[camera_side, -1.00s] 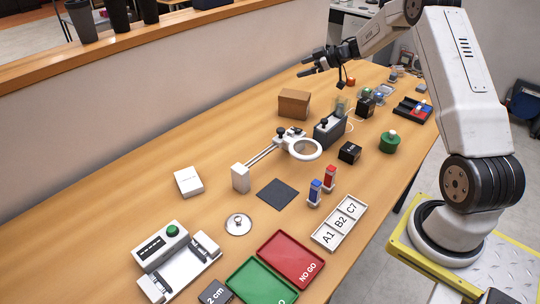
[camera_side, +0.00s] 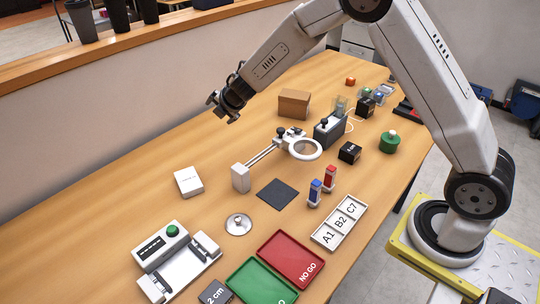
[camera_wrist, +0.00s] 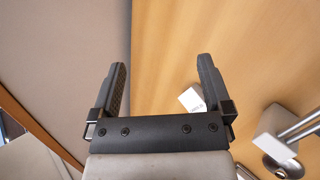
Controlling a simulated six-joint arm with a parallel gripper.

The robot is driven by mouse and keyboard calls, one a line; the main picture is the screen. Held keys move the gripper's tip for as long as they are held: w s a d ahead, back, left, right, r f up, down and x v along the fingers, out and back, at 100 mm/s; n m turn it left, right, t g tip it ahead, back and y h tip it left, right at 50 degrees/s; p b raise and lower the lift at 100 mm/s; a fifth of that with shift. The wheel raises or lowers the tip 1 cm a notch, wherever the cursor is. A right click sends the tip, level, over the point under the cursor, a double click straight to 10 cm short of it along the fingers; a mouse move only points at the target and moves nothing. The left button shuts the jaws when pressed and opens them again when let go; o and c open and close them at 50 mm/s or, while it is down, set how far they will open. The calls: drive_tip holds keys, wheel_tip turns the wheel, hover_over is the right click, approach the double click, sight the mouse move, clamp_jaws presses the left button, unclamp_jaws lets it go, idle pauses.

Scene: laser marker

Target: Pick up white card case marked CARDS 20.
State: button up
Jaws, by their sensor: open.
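The white card case (camera_side: 188,182) lies flat on the table, left of the magnifier stand, in the side view. Its marking is too small to read there. My gripper (camera_side: 222,107) is above the table, up and to the right of the case in the side view. In the wrist view my gripper (camera_wrist: 162,72) has its two black fingers wide apart with nothing between them.
A ring magnifier on an arm (camera_side: 303,147) stands right of the case. A brown box (camera_side: 294,103) sits behind it. A white fixture with a green button (camera_side: 175,255) stands in front of the case. A wall (camera_side: 130,125) runs along the table's back edge. Bare wood surrounds the case.

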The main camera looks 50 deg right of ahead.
drive_tip(key=s+a+r+n+t+h, duration=0.25)
drive_tip(key=s+a+n, duration=0.3)
drive_tip(key=a, duration=0.35)
drive_tip(key=s+a+r+n+t+h, duration=0.1)
drive_tip(key=s+a+r+n, duration=0.25)
drive_tip(key=a+n, duration=0.4)
drive_tip(key=m, duration=0.2)
approach(188, 179)
drive_tip(key=shift+w+d+f, duration=0.25)
drive_tip(key=shift+w+f, duration=0.2)
drive_tip(key=shift+w, duration=0.05)
drive_tip(key=shift+x, duration=3.9)
drive_tip(key=c, duration=1)
drive_tip(key=shift+c, duration=0.2)
drive_tip(key=shift+r, duration=0.2)
